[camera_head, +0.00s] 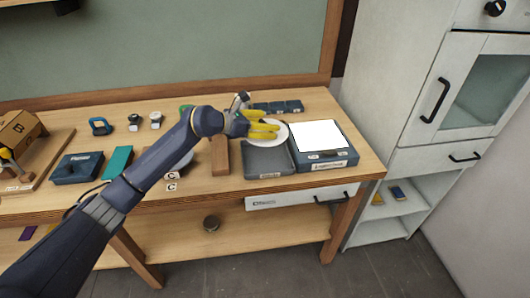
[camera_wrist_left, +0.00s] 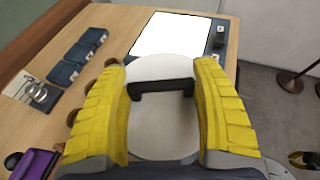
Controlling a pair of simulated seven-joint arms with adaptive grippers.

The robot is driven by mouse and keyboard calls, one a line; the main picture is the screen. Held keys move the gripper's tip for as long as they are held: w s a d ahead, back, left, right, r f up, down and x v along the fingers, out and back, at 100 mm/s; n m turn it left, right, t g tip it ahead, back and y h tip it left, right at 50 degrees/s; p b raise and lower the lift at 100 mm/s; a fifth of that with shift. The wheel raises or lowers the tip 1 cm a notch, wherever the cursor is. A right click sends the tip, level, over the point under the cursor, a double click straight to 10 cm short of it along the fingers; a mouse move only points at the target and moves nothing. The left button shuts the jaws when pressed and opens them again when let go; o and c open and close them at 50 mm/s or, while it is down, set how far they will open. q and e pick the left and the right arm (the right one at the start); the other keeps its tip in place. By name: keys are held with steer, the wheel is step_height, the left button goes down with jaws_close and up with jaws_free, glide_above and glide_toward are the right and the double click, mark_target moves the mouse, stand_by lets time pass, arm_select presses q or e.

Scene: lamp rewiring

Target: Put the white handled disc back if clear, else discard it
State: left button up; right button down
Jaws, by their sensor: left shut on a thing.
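The white disc (camera_head: 280,131) with a black bar handle (camera_wrist_left: 160,86) is between the yellow fingers of my left gripper (camera_head: 264,130). In the left wrist view the fingers of the left gripper (camera_wrist_left: 158,66) are shut on the white disc (camera_wrist_left: 160,135), one on each side of the handle. In the head view the disc is over the back of the grey tray (camera_head: 268,170), left of a blue box with a bright white panel (camera_head: 318,135). I cannot tell whether the disc's face is clear.
A wooden block (camera_head: 221,160) lies left of the tray. Blue compartments (camera_head: 277,107) stand behind. A blue case (camera_head: 76,168) and a teal block (camera_head: 117,162) lie on the left. A white cabinet (camera_head: 420,100) stands right of the bench.

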mark_target(266, 159)
arm_select(q)
step_height(266, 159, down, 12)
stand_by(0.6)
steer(key=o, duration=1.4)
steer(key=shift+f, duration=0.15)
steer(key=shift+o, duration=0.2)
steer(key=v, duration=1.2)
steer(key=shift+r, duration=0.25)
